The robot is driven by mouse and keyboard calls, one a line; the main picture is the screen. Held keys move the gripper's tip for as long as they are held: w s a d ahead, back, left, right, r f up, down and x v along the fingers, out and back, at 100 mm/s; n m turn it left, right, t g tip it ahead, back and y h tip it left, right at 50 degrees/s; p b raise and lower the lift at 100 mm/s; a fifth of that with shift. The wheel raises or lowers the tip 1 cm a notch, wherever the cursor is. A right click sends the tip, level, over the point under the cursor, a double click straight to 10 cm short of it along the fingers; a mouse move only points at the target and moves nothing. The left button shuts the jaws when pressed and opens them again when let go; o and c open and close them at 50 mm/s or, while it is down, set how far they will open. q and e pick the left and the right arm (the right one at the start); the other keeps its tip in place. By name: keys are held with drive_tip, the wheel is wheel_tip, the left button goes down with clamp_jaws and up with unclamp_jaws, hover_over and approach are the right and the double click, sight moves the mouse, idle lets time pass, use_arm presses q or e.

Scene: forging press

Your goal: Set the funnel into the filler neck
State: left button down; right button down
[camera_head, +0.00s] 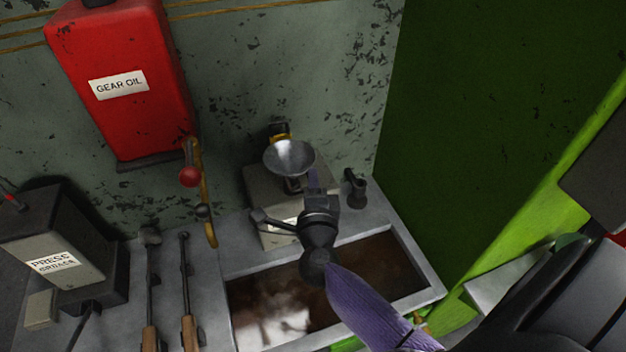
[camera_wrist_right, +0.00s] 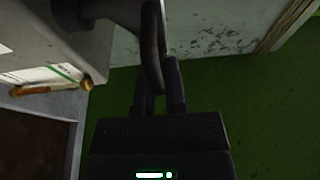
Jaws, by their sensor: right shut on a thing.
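The grey metal funnel (camera_head: 289,157) stands mouth up over the grey box (camera_head: 257,184) in the head view. In the wrist view the funnel (camera_wrist_right: 152,48) is dark and seen from the side. My right gripper (camera_head: 312,176) is shut on the near right side of the funnel's rim. Its fingers also show in the wrist view (camera_wrist_right: 159,75). The dark filler neck (camera_wrist_right: 70,14) stands out from the box in the wrist view. The funnel's narrow end lines up with it and seems to meet it. I cannot tell how deep it sits. My left gripper is not in view.
A red gear oil tank (camera_head: 120,120) hangs on the wall at the left, with a red-knobbed tap. A trough of brown liquid (camera_head: 375,268) lies below my right arm. A small dark can (camera_head: 355,188) stands right of the box. A green panel (camera_head: 470,110) closes the right side.

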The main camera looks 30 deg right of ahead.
drive_tip(key=shift+f+b, duration=0.65)
drive_tip(key=shift+f, duration=0.25)
drive_tip(key=c, duration=0.6)
unclamp_jaws()
drive_tip(key=v, duration=1)
